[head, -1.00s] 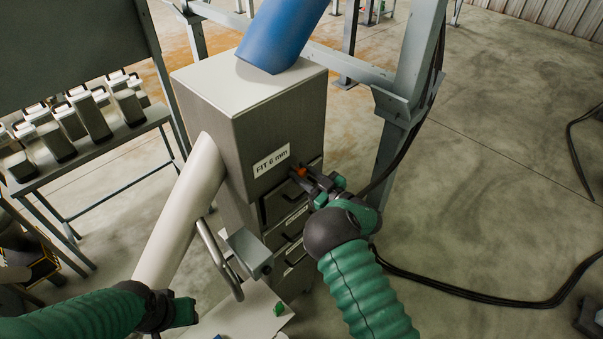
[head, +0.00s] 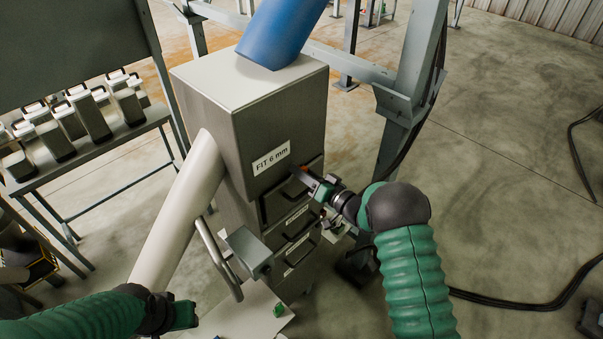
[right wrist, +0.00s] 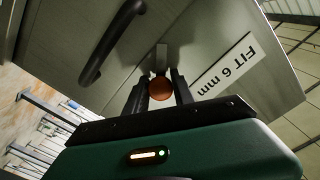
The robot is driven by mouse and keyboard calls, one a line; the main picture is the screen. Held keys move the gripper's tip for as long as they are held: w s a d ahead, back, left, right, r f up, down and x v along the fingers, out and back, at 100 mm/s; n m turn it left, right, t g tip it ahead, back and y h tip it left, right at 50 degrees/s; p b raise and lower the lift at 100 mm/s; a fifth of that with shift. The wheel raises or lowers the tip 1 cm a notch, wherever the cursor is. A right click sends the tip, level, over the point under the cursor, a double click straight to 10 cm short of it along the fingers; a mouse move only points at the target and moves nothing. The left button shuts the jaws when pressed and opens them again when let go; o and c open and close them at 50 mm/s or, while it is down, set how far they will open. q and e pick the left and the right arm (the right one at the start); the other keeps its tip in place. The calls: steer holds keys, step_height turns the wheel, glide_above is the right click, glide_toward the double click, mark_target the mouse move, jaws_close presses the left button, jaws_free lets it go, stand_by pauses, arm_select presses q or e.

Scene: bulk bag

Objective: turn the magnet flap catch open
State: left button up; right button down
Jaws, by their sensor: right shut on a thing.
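The catch shows as a small round orange knob (right wrist: 160,89) on the grey cabinet face, between my right fingers in the right wrist view. In the head view only a sliver of its orange-red (head: 304,172) shows, beside the "FIT 6 mm" label. My right gripper (head: 311,181) is shut on the knob, coming at it from the right; its two dark fingers (right wrist: 160,92) stand on either side of it. The fingers hide part of the catch, and its turn angle is hard to tell. My left gripper (head: 188,316) is low at the left, away from the cabinet; its jaws are unclear.
The grey cabinet (head: 222,102) has several drawer-like fronts with dark handles (right wrist: 112,40) below the label. A pale pipe (head: 178,215) and bent metal handle (head: 218,258) stand at its left. A steel post (head: 408,85) rises behind right.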

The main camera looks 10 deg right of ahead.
steer(key=m, duration=0.3)
steer(key=shift+d+r+m, duration=0.1)
steer(key=shift+d+m, duration=0.05)
steer(key=shift+m, duration=1.55)
steer(key=c, duration=1.2)
jaws_free()
steer(key=shift+o, duration=0.7)
